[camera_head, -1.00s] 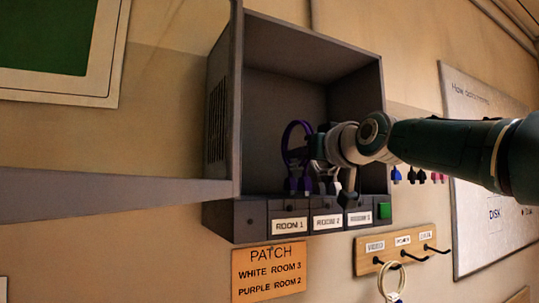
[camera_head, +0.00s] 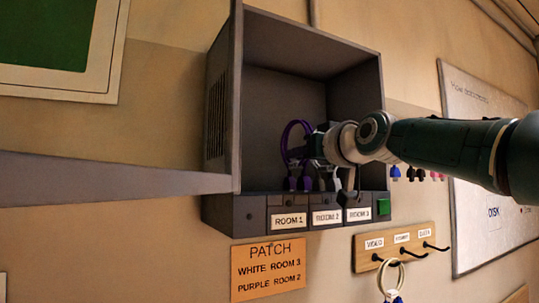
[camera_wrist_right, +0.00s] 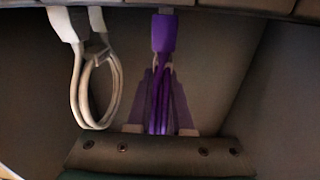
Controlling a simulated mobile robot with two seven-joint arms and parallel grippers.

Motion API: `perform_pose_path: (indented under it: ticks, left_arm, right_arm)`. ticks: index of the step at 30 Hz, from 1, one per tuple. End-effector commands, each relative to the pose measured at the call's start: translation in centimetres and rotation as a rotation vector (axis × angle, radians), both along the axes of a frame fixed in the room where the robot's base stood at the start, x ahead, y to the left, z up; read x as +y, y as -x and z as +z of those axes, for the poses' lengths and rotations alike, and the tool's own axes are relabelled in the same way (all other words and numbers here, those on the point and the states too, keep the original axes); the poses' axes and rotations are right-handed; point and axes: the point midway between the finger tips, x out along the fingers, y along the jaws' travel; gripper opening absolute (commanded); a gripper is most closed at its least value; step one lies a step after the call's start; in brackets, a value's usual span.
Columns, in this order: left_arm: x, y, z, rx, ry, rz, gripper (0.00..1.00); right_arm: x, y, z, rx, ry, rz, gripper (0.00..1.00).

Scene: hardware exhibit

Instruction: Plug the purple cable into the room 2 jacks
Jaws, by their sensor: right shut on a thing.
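The purple cable (camera_head: 291,137) hangs as a loop in the open wall cabinet (camera_head: 270,105). Its purple plugs (camera_head: 298,184) point down at the panel above the ROOM 1 label (camera_head: 289,220). My right gripper (camera_head: 316,146) reaches in from the right and is shut on the purple cable. In the right wrist view, the purple cable (camera_wrist_right: 160,98) runs between the fingers, below a purple plug (camera_wrist_right: 164,34). The ROOM 2 label (camera_head: 326,217) is right of ROOM 1. Whether the plugs are seated cannot be told. My left gripper is not in view.
A white cable (camera_wrist_right: 84,85) hangs beside the purple one, close to my gripper. The ROOM 3 label (camera_head: 358,214) and a green button (camera_head: 383,207) are at the right. An orange note (camera_head: 268,269) reads white room 3, purple room 2. A hook board (camera_head: 396,246) is below.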

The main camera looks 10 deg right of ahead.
Motion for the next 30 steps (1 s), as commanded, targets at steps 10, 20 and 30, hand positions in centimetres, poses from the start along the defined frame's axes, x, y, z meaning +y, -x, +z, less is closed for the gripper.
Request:
perform_pose_path:
  ticks: [10, 20, 30]
  left_arm:
    - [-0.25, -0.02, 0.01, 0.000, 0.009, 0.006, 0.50]
    - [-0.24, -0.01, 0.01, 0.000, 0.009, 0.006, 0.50]
    - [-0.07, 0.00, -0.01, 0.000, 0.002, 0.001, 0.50]
  right_arm:
    - [0.01, 0.00, 0.02, -0.001, -0.001, 0.000, 0.00]
    - [0.01, 0.00, 0.02, 0.000, -0.001, 0.000, 0.54]
    - [-0.01, 0.00, -0.04, 0.001, -0.001, 0.000, 0.72]
